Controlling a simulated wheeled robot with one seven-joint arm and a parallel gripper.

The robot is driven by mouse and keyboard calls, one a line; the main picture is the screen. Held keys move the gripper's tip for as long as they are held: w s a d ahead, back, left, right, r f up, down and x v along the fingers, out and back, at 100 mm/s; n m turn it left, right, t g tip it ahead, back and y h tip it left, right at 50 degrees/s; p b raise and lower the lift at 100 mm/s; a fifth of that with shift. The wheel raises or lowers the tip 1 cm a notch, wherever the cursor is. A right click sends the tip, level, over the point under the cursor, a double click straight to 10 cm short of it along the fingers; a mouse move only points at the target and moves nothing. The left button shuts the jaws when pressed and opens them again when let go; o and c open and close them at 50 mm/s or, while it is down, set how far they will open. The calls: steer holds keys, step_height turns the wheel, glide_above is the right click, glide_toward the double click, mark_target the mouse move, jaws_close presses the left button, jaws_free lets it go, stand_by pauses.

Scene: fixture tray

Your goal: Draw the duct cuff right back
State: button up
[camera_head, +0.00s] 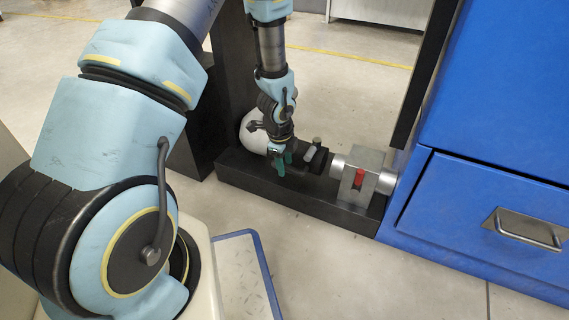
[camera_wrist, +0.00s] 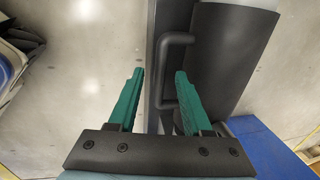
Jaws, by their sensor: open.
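The duct cuff appears to be the dark, curved sleeve in the wrist view (camera_wrist: 232,50), with a black bar handle (camera_wrist: 163,72) on its left side. My gripper (camera_wrist: 159,76) is open, with two green fingers. In the wrist view the handle's bar shows between the fingertips, nearer the right one; I cannot tell whether either finger touches it. In the head view my gripper (camera_head: 284,163) points down at the left part of the fixture, beside a dark piece (camera_head: 318,160) on the pipe line. My wrist hides much of the cuff there.
A black base beam (camera_head: 300,198) carries a grey block (camera_head: 361,172) with a red tab (camera_head: 359,178) and a silver pipe. A white rounded part (camera_head: 253,132) sits behind my gripper. A blue cabinet (camera_head: 480,190) stands right. Open floor lies in front.

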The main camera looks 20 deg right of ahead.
step_height(320, 180, up, 10)
steer(key=s+a+p, duration=0.1)
steer(key=p, duration=0.3)
steer(key=shift+s+a, duration=0.2)
steer(key=w+a+r+n+y+p, duration=0.1)
steer(key=w+a+r+n+p, duration=0.15)
steer(key=a+r+n, duration=0.85)
steer(key=s+a+r+n+p, duration=0.3)
steer(key=s+a+r+n, duration=0.5)
steer(key=a+r+n, duration=0.55)
step_height(320, 180, up, 37)
steer(key=p, duration=3.7)
steer(key=shift+s+n+p, duration=0.15)
steer(key=shift+n+p, duration=0.15)
steer(key=shift+n, duration=0.15)
